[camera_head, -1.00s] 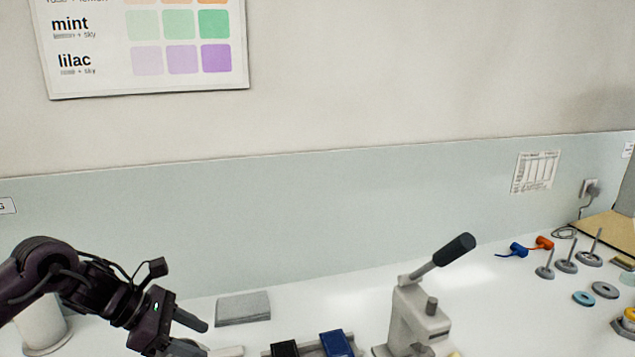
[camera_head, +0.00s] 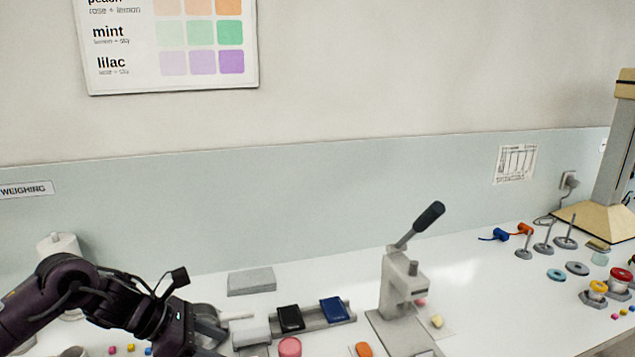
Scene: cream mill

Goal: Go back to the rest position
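My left arm comes in from the lower left over the white worktop (camera_head: 470,285). Its gripper (camera_head: 212,330) is at the lower edge of the picture, left of a light grey block (camera_head: 250,333). Its fingers are partly hidden, so I cannot tell whether they are apart or closed, or whether they hold anything. My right gripper is not in view.
A grey lever press (camera_head: 400,285) stands mid-table. A rack holds a black case (camera_head: 290,318) and a blue case (camera_head: 334,309). A grey slab (camera_head: 251,281) lies behind. Upright pegs (camera_head: 543,240) and discs (camera_head: 577,268) stand at right.

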